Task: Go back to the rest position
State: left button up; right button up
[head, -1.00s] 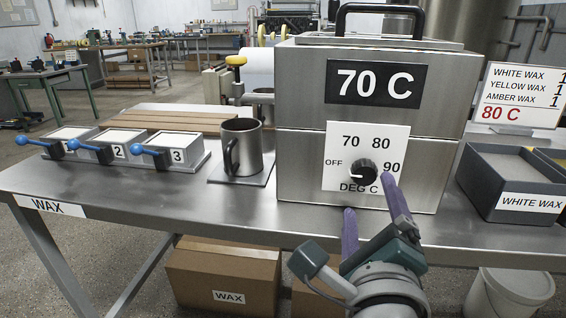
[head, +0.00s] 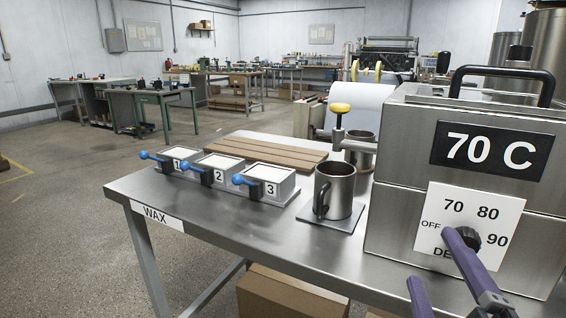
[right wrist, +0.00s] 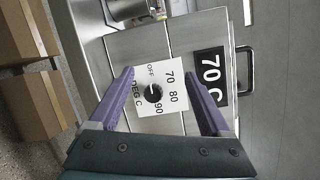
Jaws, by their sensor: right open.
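My right gripper (head: 433,262) is at the lower right of the head view, in front of the steel heater box (head: 398,225). Its two purple fingers are apart and hold nothing. In the right wrist view the open fingers (right wrist: 160,88) frame the black knob (right wrist: 153,93) on the white dial plate (right wrist: 176,78), with no visible grip on it. In the head view one finger overlaps part of the knob (head: 469,237). A display on the box reads 70 C (head: 492,151). My left gripper is not in view.
The steel table (head: 250,245) carries a dark metal mug (head: 340,190) on a square plate, three numbered blocks with blue-handled levers (head: 220,172), and wooden slats (head: 262,149). Cardboard boxes (head: 290,292) stand beneath. Open floor (head: 60,225) lies to the left.

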jog(key=s+a+r+n+g+y+p, duration=0.2)
jog(key=s+a+n+g+y+p, duration=0.15)
jog(key=n, duration=0.55)
jog(key=s+a+r+n+g+y+p, duration=0.25)
jog(key=a+n+y, duration=0.2)
jog(key=n, duration=0.45)
jog(key=s+d+r+n+g+h+p, duration=0.2)
jog(key=s+d+n+g+p, duration=0.2)
jog(key=s, duration=0.3)
jog(key=s+d+r+n+g+h+p, duration=0.1)
jog(key=s+d+r+n+g+p, duration=0.15)
jog(key=s+d+n+g, duration=0.35)
pick_arm(q)
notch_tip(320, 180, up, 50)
jog(key=p, duration=3.6)
pick_arm(e)
notch_tip(320, 180, up, 35)
jog(key=a+m+t, duration=0.1)
jog(key=a+t, duration=0.1)
jog(key=shift+s+r+m, duration=0.2)
jog(key=shift+s+m, duration=0.1)
jog(key=shift+s, duration=0.15)
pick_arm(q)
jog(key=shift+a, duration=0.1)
pick_arm(e)
jog(key=shift+a+f, duration=0.1)
